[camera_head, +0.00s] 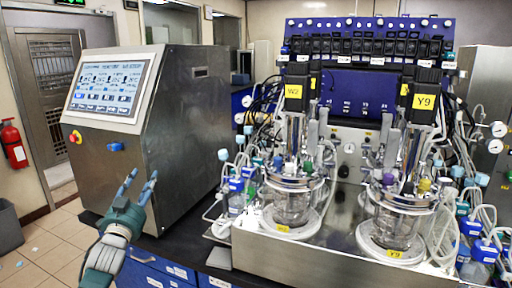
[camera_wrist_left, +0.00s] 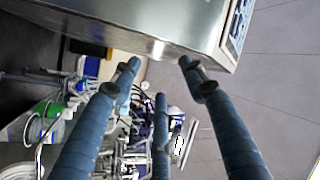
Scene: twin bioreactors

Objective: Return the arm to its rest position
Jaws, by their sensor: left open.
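My left gripper (camera_head: 139,186) is at the lower left of the head view, in front of the steel control cabinet (camera_head: 180,135). Its blue fingers are spread apart with nothing between them. In the left wrist view my fingers (camera_wrist_left: 160,85) are also apart and empty, and the cabinet's steel side (camera_wrist_left: 150,22) fills the top. My left forearm comes up from the bottom edge. My right gripper is in neither view.
Twin glass bioreactors labelled W2 (camera_head: 291,205) and Y9 (camera_head: 396,222) stand on a steel base right of the cabinet, with many tubes around them. The cabinet has a touchscreen (camera_head: 112,86). A red extinguisher (camera_head: 13,143) hangs at left. Tiled floor at lower left is mostly free.

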